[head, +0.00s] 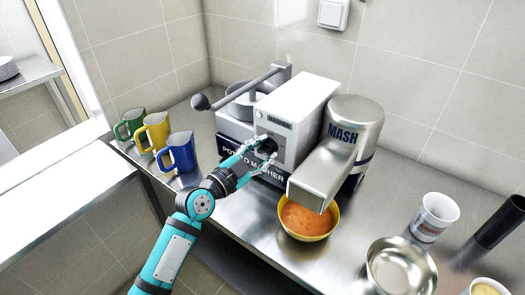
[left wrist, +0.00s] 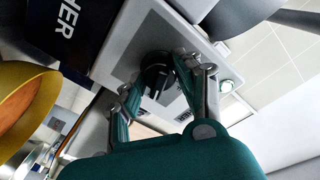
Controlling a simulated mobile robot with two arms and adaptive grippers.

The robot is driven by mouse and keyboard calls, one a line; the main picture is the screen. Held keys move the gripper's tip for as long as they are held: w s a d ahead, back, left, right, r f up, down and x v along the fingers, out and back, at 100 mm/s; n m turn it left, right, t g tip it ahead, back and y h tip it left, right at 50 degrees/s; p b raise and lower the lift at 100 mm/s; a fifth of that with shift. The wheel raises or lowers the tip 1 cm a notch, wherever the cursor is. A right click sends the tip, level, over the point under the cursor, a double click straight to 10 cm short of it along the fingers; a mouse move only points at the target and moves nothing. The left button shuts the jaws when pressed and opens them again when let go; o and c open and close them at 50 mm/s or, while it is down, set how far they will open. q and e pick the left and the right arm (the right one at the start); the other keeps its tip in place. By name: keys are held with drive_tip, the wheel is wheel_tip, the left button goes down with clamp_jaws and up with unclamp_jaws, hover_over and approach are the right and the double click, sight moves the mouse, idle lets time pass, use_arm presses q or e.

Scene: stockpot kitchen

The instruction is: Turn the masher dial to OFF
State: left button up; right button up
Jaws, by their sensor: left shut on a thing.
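The potato masher (head: 299,112) stands on the steel counter, a pale housing with a silver MASH cylinder (head: 352,125) at its right. Its black round dial (head: 268,146) is on the front panel and also shows in the left wrist view (left wrist: 156,73). My left gripper (head: 265,152) reaches it from the front, its two fingers on either side of the dial, shut on it. The fingers hide part of the panel lettering, so I cannot read the dial's setting. A small greenish light (head: 260,125) sits above the dial. My right gripper is not in view.
An orange-filled yellow bowl (head: 307,222) sits under the spout. Green (head: 131,124), yellow (head: 153,132) and blue (head: 178,152) mugs stand at the left. A metal bowl (head: 401,268) and white cup (head: 435,217) are at the right. A grey lever (head: 240,90) crosses behind the panel.

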use_arm(q)
drive_tip(key=shift+n, duration=0.3)
drive_tip(key=n+b, duration=0.1)
drive_tip(key=n, duration=0.5)
drive_tip(key=shift+n+t, duration=0.3)
drive_tip(key=n+p, duration=0.1)
drive_tip(key=n, duration=0.6)
drive_tip(key=shift+t, duration=0.3)
drive_tip(key=o, duration=1.1)
drive_tip(key=shift+o, duration=0.2)
drive_tip(key=shift+s+f, duration=0.1)
